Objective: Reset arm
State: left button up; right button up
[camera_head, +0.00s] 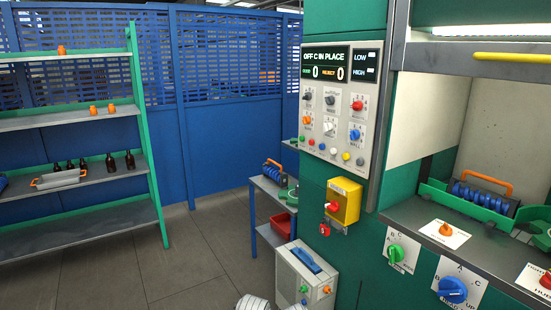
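Neither of my grippers shows clearly in the head view. Pale, ridged rounded parts at the bottom edge, below the grey box, are cut off by the frame; I cannot tell what they are. Several dark bottles (130,160) stand upright on the lower shelf of the green-framed rack (159,196) at the left. A grey tray (60,179) with an orange handle sits beside them. Small orange items (61,50) stand on the upper shelves.
A green machine holds a control panel (331,103) and a yellow switch box (343,200). A counter (420,217) with knobs and a blue-filled rack (484,197) is at the right. A grey box (303,282) and small table (267,187) stand mid-frame. Floor (200,265) between is clear.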

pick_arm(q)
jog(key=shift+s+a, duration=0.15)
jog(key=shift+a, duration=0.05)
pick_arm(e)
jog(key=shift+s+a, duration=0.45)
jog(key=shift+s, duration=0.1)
